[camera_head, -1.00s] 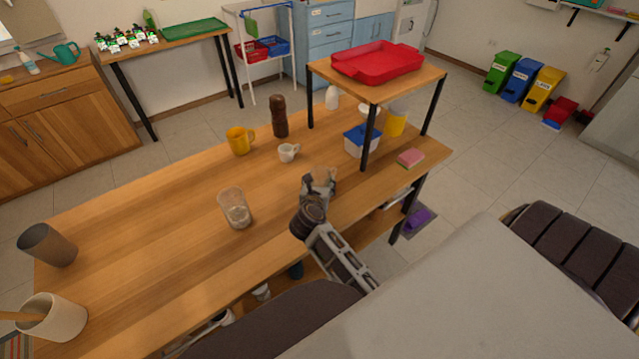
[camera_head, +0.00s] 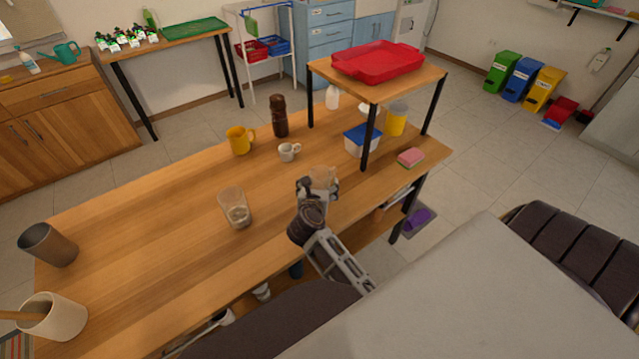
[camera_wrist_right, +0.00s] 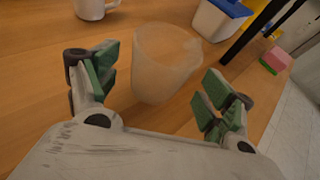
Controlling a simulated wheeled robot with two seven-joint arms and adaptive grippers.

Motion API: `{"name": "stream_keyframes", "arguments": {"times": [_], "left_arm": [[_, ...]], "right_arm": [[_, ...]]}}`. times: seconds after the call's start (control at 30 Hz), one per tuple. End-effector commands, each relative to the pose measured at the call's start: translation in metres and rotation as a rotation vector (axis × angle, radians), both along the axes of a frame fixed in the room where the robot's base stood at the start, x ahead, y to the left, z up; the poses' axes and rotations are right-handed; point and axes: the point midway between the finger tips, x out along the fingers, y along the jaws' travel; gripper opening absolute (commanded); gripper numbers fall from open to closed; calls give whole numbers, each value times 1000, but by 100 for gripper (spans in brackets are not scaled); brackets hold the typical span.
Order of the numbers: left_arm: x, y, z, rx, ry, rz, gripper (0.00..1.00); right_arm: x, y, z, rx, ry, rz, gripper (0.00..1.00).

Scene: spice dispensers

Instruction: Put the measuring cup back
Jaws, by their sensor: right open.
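A translucent, frosted cup (camera_head: 323,176) stands on the wooden table just beyond my right gripper (camera_head: 317,190). In the right wrist view the same cup (camera_wrist_right: 165,62) stands between and ahead of the green-padded fingers (camera_wrist_right: 160,92), which are spread apart. A gap shows on its right side; the left pad is closer to its wall. A second clear cup (camera_head: 235,208) with something whitish in its bottom stands further left on the table. I cannot tell for certain which of the two is the measuring cup. My left gripper is out of view.
On the table (camera_head: 150,235) stand a white mug (camera_head: 289,152), a yellow mug (camera_head: 240,141), a brown bottle (camera_head: 279,116) and a blue-lidded container (camera_head: 360,141). A raised shelf with a red tray (camera_head: 378,62) stands at the right end, beside a pink sponge (camera_head: 411,157). The table's middle left is clear.

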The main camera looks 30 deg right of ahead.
Motion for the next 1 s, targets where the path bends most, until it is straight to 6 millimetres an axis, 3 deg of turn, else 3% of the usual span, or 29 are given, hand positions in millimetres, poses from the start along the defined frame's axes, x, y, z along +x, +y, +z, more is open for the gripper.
{"name": "stream_keyframes", "arguments": {"times": [0.43, 1.0], "left_arm": [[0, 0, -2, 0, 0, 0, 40], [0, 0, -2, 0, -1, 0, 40]], "right_arm": [[-32, 28, 17, 1, 2, -1, 82], [-36, 31, 20, 0, 0, 0, 82]]}}
